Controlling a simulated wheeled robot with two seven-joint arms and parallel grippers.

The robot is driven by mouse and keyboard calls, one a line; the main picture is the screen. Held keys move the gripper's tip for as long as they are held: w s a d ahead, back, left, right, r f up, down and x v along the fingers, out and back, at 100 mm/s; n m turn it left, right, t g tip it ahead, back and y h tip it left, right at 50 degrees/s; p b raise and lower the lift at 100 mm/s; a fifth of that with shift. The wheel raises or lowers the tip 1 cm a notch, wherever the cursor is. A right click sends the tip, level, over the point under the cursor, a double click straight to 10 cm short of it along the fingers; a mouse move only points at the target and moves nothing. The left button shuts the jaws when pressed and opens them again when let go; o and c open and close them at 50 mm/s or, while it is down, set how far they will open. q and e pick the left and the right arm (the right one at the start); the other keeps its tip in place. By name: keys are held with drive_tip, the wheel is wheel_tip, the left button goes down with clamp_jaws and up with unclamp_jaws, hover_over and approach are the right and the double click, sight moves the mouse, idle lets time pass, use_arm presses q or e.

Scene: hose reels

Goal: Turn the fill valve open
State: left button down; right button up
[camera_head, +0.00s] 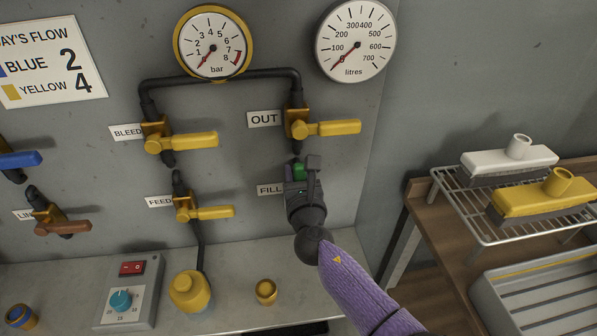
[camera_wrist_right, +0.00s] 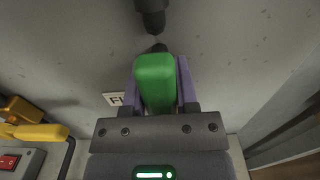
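The fill valve's green handle (camera_head: 299,171) shows beside the FILL label (camera_head: 270,190), below the OUT valve. My right gripper (camera_head: 302,172) is at this handle and hides most of it and the valve body. In the right wrist view the green handle (camera_wrist_right: 156,82) fills the space between my two purple fingers (camera_wrist_right: 158,85), one along each side, and they look shut on it. The handle points out toward the wrist camera. A dark pipe end (camera_wrist_right: 152,15) lies above it. My left gripper is not in view.
The OUT valve's yellow lever (camera_head: 335,128) is just above my right gripper. The FEED lever (camera_head: 212,212) and BLEED lever (camera_head: 190,140) are to its left. The bar gauge (camera_head: 212,42) and litres gauge (camera_head: 356,41) are above. A wire rack (camera_head: 480,234) stands right.

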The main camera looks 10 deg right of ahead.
drive_tip(key=o, duration=0.4)
drive_tip(key=shift+s, duration=0.35)
drive_tip(key=s+p, duration=0.3)
drive_tip(key=s, duration=0.6)
drive_tip(key=shift+s+d, duration=0.15)
